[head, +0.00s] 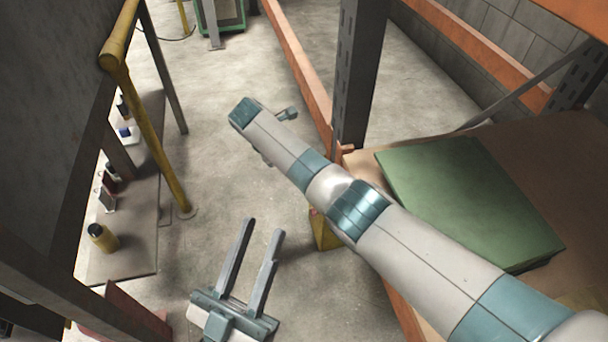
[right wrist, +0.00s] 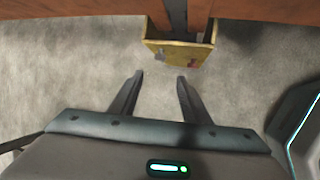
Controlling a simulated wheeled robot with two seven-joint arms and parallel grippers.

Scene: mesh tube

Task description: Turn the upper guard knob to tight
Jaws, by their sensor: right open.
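I cannot make out the upper guard knob in either view. My left gripper (head: 262,230) shows at the bottom of the head view, its two fingers spread apart with nothing between them, above the concrete floor. My right arm crosses the head view from the lower right toward the upper middle, and its gripper is mostly hidden behind the wrist there. In the right wrist view my right gripper (right wrist: 158,80) is open and empty, with bare floor beyond its fingers.
A grey upright (head: 361,75) with orange beams stands in the middle. A yellow guard (right wrist: 180,54) surrounds an upright's foot. A green slab (head: 465,190) lies on the right shelf. A yellow rail (head: 147,125) and a low shelf with bottles (head: 103,238) stand left. Floor between is clear.

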